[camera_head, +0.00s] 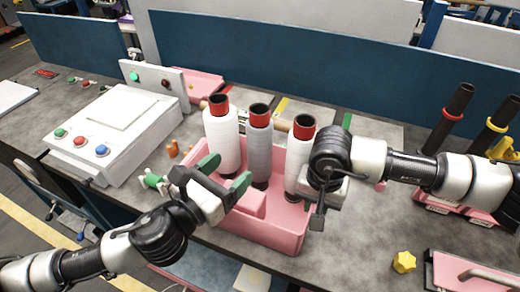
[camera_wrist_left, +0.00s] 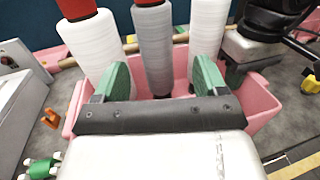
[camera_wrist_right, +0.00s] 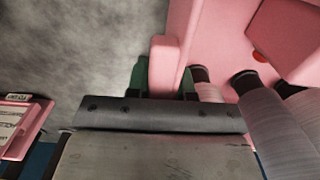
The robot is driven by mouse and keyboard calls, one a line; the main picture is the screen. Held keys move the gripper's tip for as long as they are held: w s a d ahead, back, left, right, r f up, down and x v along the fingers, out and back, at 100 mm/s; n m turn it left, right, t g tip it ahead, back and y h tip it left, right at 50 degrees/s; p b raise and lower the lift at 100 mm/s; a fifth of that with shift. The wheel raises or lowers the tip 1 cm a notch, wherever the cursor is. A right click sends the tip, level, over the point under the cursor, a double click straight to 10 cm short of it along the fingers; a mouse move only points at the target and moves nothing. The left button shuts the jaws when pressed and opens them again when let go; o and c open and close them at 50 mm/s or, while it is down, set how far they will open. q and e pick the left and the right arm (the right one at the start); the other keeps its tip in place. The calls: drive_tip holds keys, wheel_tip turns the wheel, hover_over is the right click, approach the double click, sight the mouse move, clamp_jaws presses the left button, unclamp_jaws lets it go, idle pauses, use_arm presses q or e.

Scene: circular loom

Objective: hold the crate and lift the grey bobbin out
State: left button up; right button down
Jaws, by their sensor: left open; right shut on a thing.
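The pink crate (camera_head: 272,236) stands on the table with three bobbins upright in it. The grey bobbin (camera_head: 260,143), with a red top and dark core, stands in the middle. My left gripper (camera_head: 224,172) is open, in front of the grey bobbin. In the left wrist view the grey bobbin (camera_wrist_left: 154,48) shows beyond and between the green fingers (camera_wrist_left: 163,82); contact is not visible. My right gripper (camera_wrist_right: 163,82) is shut on the crate's side wall (camera_wrist_right: 164,62). In the head view its fingers are mostly hidden by its own wrist.
White bobbins stand close on the left (camera_head: 222,142) and right (camera_head: 297,160) of the grey one. A white control box (camera_head: 115,130) is at the left. Dark posts (camera_head: 450,115) on a pink base stand at the right. A yellow knob (camera_head: 403,262) lies on the table at front right.

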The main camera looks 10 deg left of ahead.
sight(252, 145)
use_arm(q)
drive_tip(key=shift+a+f, duration=0.25)
drive_tip(key=shift+w+y, duration=0.2)
drive_tip(key=shift+y, duration=0.1)
drive_tip(key=x, duration=1.1)
drive_tip(key=shift+w+d, duration=0.15)
drive_tip(key=shift+w, duration=0.1)
drive_tip(key=shift+r, duration=0.1)
drive_tip(key=c, duration=1.3)
